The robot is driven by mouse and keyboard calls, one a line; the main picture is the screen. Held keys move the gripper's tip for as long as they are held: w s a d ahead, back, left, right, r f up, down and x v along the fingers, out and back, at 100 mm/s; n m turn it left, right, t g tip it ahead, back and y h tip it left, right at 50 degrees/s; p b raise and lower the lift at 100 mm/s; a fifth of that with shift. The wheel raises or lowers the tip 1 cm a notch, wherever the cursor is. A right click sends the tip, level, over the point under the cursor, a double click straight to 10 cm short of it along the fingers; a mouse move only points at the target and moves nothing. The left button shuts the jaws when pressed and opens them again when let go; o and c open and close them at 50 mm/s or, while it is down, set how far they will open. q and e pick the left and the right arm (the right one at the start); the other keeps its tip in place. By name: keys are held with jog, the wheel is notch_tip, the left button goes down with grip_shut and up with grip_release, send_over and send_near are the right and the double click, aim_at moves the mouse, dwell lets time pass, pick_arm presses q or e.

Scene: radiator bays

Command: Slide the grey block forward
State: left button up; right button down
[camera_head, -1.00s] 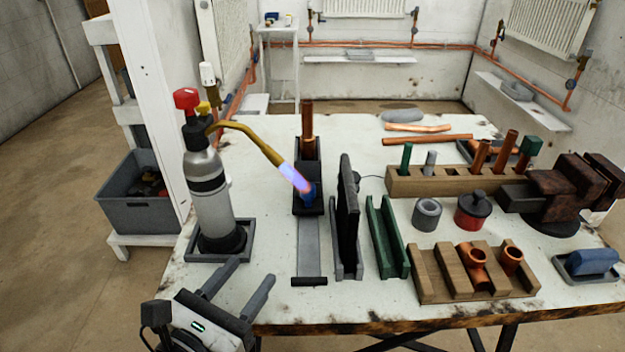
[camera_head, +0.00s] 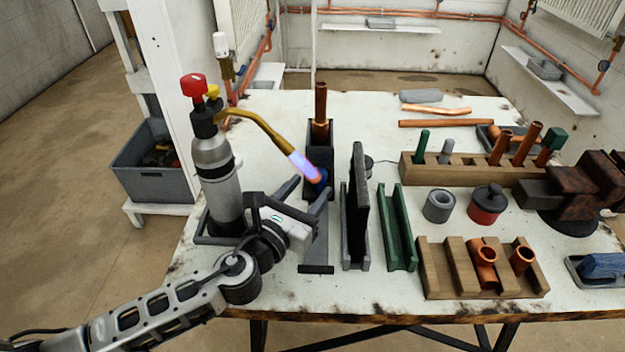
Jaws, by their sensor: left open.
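A dark grey block (camera_head: 319,160) stands at the far end of a flat grey slide rail (camera_head: 317,255). A copper pipe (camera_head: 320,108) stands upright in the block. My left gripper (camera_head: 312,185) is open, its two fingers pointing away from me towards the block's near end. The fingers lie over or beside the rail and partly cover it. I cannot tell whether they touch the block. My right gripper is not in view.
A gas torch (camera_head: 218,168) stands left of my gripper, its bluish flame (camera_head: 303,165) pointing at the block's near end. A black panel (camera_head: 359,205) stands upright right of the rail, then a green channel (camera_head: 400,232) and a wooden holder (camera_head: 455,270).

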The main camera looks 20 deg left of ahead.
pick_arm(q)
jog(key=shift+w+d, duration=0.2)
jog(key=shift+w, duration=1)
